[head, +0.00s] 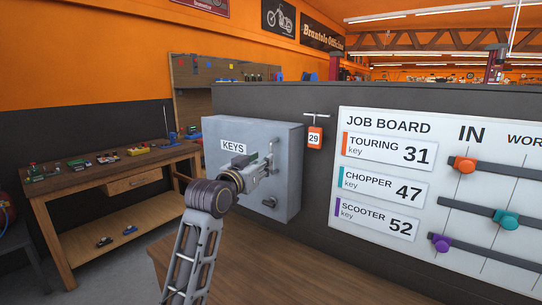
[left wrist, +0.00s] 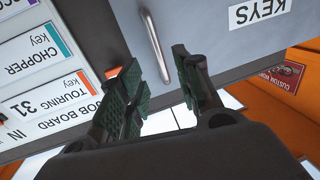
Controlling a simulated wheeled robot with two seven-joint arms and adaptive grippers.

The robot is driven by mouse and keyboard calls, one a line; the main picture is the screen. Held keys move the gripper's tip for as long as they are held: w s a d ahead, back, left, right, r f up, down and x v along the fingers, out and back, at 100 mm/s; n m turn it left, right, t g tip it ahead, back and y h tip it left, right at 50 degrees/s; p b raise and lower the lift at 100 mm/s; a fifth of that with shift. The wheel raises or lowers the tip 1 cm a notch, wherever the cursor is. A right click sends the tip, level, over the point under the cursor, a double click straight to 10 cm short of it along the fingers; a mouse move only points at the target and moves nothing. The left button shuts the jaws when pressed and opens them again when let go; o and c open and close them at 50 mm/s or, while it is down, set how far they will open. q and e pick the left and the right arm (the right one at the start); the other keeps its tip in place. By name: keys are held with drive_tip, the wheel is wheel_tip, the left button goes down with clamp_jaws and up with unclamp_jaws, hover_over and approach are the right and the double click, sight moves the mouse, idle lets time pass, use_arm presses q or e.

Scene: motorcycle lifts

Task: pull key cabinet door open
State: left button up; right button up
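The grey key cabinet (head: 225,170), labelled KEYS, is on the dark wall in the middle of the head view. Its door looks shut. A vertical metal bar handle (left wrist: 154,38) is on the door near one edge; in the head view its upper end (head: 273,147) shows just past my gripper. My left gripper (head: 266,167) is at the handle. In the left wrist view, my left gripper (left wrist: 157,58) has its green-padded fingers apart, with the handle running between them. I cannot tell whether a finger touches it. My right gripper is not in view.
An orange tag marked 29 (head: 314,138) hangs on a hook just right of the cabinet. A job board (head: 390,190) with sliders is further right. A wooden workbench (head: 120,171) stands left. A wooden surface (head: 300,275) lies below the cabinet.

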use_arm(q)
drive_tip(key=shift+p+x, duration=0.7)
drive_tip(key=shift+x, duration=3.1)
clamp_jaws()
